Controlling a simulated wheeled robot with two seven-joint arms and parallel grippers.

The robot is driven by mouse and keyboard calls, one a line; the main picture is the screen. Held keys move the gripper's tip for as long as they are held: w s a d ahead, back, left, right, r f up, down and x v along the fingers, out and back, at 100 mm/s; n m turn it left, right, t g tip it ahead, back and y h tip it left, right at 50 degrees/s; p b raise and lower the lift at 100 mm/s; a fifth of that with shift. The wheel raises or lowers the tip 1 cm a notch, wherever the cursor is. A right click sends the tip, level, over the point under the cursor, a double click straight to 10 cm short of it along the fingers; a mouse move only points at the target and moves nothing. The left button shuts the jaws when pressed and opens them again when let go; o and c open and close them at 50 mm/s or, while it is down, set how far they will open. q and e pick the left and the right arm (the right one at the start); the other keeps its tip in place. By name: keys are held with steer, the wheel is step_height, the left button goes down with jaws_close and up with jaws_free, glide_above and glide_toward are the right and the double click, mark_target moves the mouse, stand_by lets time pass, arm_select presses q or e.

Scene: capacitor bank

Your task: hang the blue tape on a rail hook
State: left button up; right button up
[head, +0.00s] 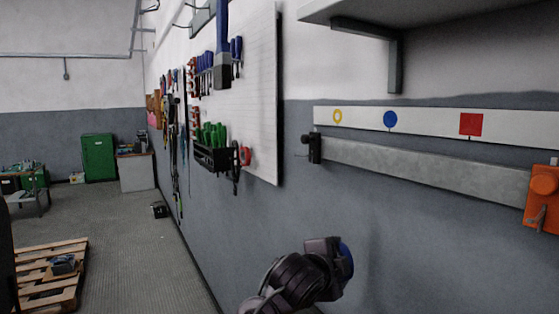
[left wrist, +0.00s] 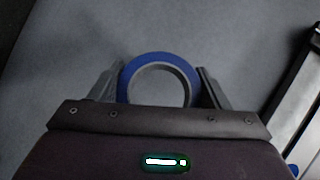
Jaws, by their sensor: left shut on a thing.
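The blue tape is a ring with a grey inner core. In the left wrist view the tape (left wrist: 158,58) sits between the two fingers of my left gripper (left wrist: 160,75), which is shut on it. In the head view my left gripper (head: 326,260) is low in the middle, and only a blue sliver of the tape (head: 346,258) shows past it. The grey rail (head: 420,168) runs along the wall, up and right of the gripper. A black fitting (head: 314,148) is at its left end. No other hook on the rail shows clearly. My right gripper is out of view.
A white strip (head: 430,122) above the rail carries a yellow ring mark, a blue disc and a red square. An orange object (head: 543,198) is at the rail's right end. A shelf (head: 450,10) overhangs above. A tool pegboard (head: 257,95) is left. Wall below the rail is clear.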

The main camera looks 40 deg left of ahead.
arm_select(q)
steer(key=w+a+r+m+t+p, duration=0.25)
steer(key=a+r+m+t, duration=0.4)
steer(key=a+r, duration=1.4)
steer(key=w+d+f, duration=0.2)
steer(key=w, duration=0.6)
steer(key=shift+f+p, duration=0.2)
steer(key=shift+p, duration=0.2)
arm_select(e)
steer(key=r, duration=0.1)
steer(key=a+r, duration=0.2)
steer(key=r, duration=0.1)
arm_select(q)
steer(key=shift+d+r+g, duration=0.1)
steer(key=shift+g, duration=0.15)
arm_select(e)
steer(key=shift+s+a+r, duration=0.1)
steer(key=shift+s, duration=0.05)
